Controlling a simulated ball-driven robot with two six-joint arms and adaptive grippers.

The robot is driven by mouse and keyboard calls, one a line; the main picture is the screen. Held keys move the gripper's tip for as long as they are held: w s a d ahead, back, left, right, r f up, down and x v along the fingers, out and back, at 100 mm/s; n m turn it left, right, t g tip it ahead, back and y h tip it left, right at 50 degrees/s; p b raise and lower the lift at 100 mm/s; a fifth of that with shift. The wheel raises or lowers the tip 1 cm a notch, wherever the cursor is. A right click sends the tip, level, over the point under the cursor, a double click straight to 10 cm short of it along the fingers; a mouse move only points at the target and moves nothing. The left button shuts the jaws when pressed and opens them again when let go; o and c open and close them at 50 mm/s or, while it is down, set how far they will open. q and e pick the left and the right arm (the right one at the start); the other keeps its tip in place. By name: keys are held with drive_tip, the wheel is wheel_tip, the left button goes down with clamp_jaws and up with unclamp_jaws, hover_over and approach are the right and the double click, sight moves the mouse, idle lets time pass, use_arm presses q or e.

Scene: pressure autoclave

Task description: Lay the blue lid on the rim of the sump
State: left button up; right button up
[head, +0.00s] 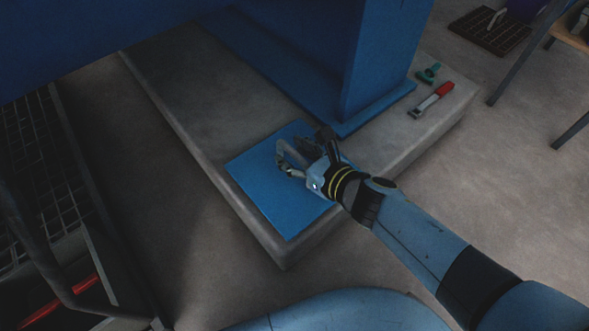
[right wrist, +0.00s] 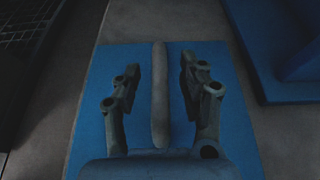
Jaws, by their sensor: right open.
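The blue lid (head: 265,190) is a flat square plate lying on the near end of the concrete plinth (head: 185,105). A grey bar handle (right wrist: 160,95) shows on the lid in the right wrist view. My right gripper (head: 290,158) is over the lid with its fingers open. In the right wrist view its fingers (right wrist: 160,68) are on either side of the handle, with a gap on both sides. My left gripper is not in view. I cannot tell for sure which opening is the sump; a dark recess (head: 85,290) with a red bar lies at the lower left.
A large blue steel support (head: 385,60) stands on the plinth beyond the lid. A red-handled tool (head: 432,98) and a green item (head: 429,72) lie near the plinth's right edge. A grating (head: 25,140) is at left, another (head: 490,32) at upper right.

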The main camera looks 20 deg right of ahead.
drive_tip(key=shift+c, duration=0.4)
clamp_jaws()
drive_tip(key=shift+r, duration=0.15)
drive_tip(key=shift+w+r, duration=0.1)
